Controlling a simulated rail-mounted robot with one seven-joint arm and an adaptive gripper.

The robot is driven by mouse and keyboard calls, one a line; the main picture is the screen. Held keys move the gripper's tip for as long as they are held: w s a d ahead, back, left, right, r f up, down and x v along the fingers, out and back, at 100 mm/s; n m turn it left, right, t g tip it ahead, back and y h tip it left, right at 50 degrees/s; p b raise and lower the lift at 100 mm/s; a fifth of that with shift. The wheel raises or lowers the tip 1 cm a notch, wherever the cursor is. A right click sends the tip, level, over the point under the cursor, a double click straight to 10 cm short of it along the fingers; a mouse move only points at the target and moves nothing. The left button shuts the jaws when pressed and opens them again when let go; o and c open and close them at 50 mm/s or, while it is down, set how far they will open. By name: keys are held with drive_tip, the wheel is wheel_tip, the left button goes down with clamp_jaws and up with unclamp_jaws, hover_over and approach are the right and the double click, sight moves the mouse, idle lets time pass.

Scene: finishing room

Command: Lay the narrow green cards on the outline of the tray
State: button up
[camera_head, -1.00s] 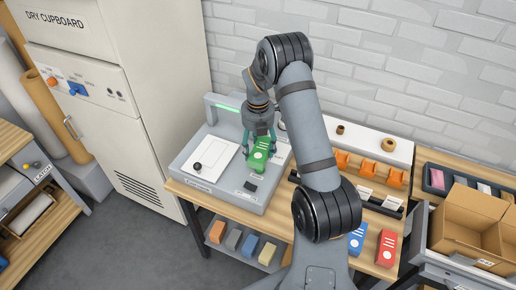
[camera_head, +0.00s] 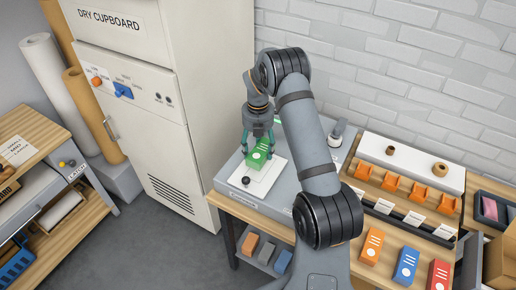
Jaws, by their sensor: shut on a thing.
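A narrow green card (camera_head: 257,157) with white markings is in my gripper (camera_head: 258,140). My gripper is shut on its upper end and points down. The card is over the white flat panel (camera_head: 272,177) on the grey bench unit (camera_head: 238,190). I cannot tell whether the card touches the panel. Any tray outline on the panel is too small to make out or is covered by the card.
A dark round knob (camera_head: 246,181) stands at the unit's front left. Orange (camera_head: 372,246), blue (camera_head: 406,266) and red (camera_head: 438,276) cards lie at the bench front. Orange holders (camera_head: 418,192) stand behind them. The dry cupboard (camera_head: 135,100) is close on the left.

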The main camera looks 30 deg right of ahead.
drive_tip(key=shift+w+a+f, duration=0.1)
drive_tip(key=shift+f, duration=0.4)
drive_tip(key=shift+f+b, duration=2.05)
drive_tip(key=shift+f, duration=0.3)
drive_tip(key=o, duration=1.3)
drive_tip(key=o, duration=0.5)
drive_tip(key=shift+o, duration=0.2)
drive_tip(key=shift+r, duration=0.1)
drive_tip(key=shift+r+p, duration=0.9)
drive_tip(key=shift+r, duration=0.15)
